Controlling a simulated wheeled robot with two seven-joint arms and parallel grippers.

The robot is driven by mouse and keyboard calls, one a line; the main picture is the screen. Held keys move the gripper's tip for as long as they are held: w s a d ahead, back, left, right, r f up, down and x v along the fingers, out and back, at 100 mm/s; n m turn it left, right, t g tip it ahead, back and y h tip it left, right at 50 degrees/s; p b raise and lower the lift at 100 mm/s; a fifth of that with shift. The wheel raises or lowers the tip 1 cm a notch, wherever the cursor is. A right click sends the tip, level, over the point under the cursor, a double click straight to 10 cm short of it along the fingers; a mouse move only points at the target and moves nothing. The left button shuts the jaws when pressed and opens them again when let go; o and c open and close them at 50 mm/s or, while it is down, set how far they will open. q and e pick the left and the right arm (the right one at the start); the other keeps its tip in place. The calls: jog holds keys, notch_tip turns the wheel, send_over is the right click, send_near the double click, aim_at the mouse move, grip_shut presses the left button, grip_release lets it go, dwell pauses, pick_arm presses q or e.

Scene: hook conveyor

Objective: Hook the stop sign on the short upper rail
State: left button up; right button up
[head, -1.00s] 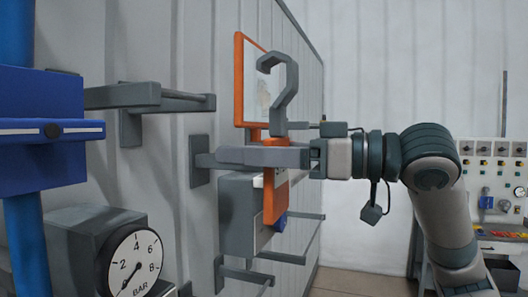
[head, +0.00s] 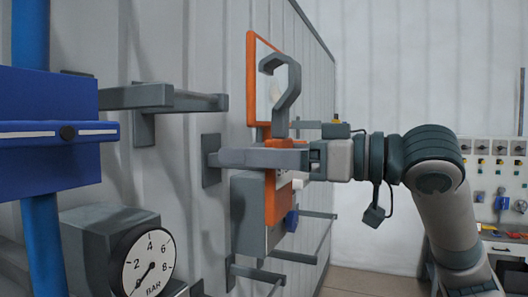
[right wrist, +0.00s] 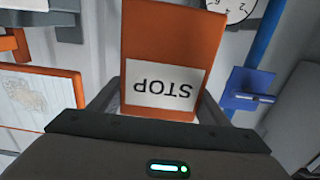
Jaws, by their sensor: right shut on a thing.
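A short grey upper rail (head: 190,102) stands out from the wall left of the hook. In the picture, the hook is apart from the rail's end, and its mouth is a little higher. My left gripper is not in view.
A blue box (head: 50,160) on a blue pipe and a pressure gauge (head: 148,265) stand at the left. An orange-framed board (head: 252,85) hangs behind the hook. Lower rails (head: 300,256) stand out below the sign. A control panel (head: 490,190) is at far right.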

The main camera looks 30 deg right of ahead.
jog(key=f+x, duration=0.3)
jog(key=x, duration=1.1)
jog(key=shift+f+b, duration=0.25)
jog(key=shift+b, duration=0.15)
dwell(0.9)
jog(key=shift+w+a, duration=0.1)
jog(key=shift+a, duration=0.05)
dwell(0.3)
jog(key=o, duration=1.5)
